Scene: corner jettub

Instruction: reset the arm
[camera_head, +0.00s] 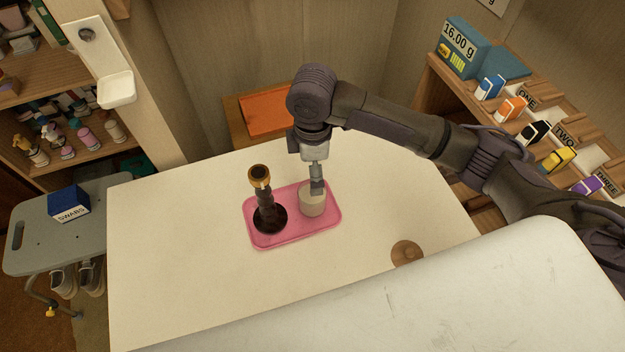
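My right arm comes in from the right, and its gripper (316,190) points down over a pale beige round container (312,205). The fingertips overlap the container's top in this view. I cannot tell whether they touch it, or whether the fingers are open or shut. The container stands on the right half of a pink tray (292,238) on the white table. A dark upright piece with a brass-brown top (260,174) and a round dark base stands on the tray's left half. My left gripper is not in view.
A brown round wooden piece (407,253) lies on the white table (170,270) at the right. Shelves with small labelled boxes (511,108) stand at the right. A grey stool (40,245) holds a blue SWABS box (69,204). The table's left part is clear.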

